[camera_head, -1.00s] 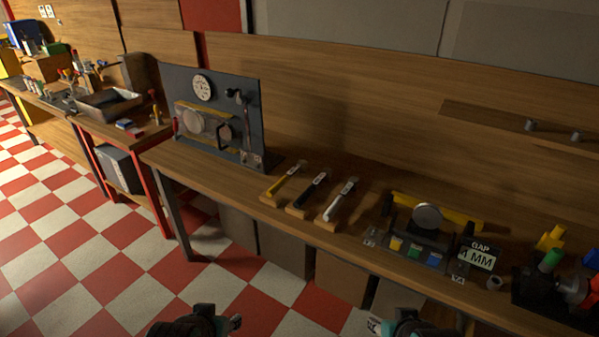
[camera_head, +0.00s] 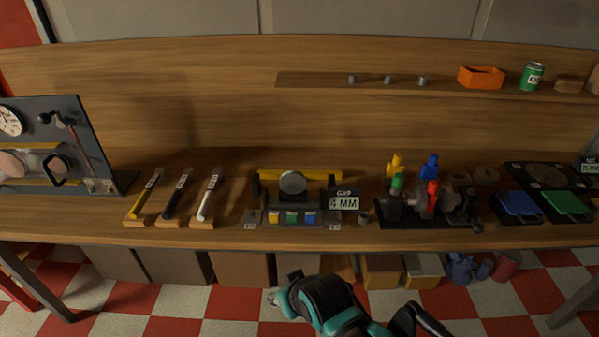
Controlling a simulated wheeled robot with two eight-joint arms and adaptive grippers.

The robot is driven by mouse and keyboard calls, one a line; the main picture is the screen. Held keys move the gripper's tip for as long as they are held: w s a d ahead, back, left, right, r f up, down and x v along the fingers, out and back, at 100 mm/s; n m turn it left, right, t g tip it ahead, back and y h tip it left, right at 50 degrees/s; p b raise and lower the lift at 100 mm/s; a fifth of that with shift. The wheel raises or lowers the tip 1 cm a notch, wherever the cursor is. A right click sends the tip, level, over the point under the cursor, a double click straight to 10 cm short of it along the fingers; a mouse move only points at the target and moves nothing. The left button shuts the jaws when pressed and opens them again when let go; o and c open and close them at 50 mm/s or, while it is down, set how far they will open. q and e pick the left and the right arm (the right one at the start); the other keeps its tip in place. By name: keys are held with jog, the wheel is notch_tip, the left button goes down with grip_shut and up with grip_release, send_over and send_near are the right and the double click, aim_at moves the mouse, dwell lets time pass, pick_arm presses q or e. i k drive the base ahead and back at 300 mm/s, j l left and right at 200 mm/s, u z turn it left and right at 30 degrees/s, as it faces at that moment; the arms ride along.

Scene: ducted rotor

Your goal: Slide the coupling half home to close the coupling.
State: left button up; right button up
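Near the middle of the bench stands a dark fixture with a round grey disc (camera_head: 292,183), a yellow bar (camera_head: 325,174) behind it and a sign reading GAP 4 MM (camera_head: 343,201). I cannot tell which part is the coupling half. A black and teal arm of mine, seemingly the right one, shows at the bottom, below the bench front and apart from both fixtures. Its fingertips are not clear. My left gripper is not seen.
Three handled tools on wooden blocks (camera_head: 170,223) lie left of the fixture. A dark panel with a gauge (camera_head: 12,121) stands at far left. Blue (camera_head: 517,204) and green (camera_head: 565,204) trays lie at right. A shelf above holds an orange bin (camera_head: 481,77) and a green can (camera_head: 532,76).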

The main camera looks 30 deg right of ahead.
aim_at(459, 208)
jog(key=z, duration=2.3)
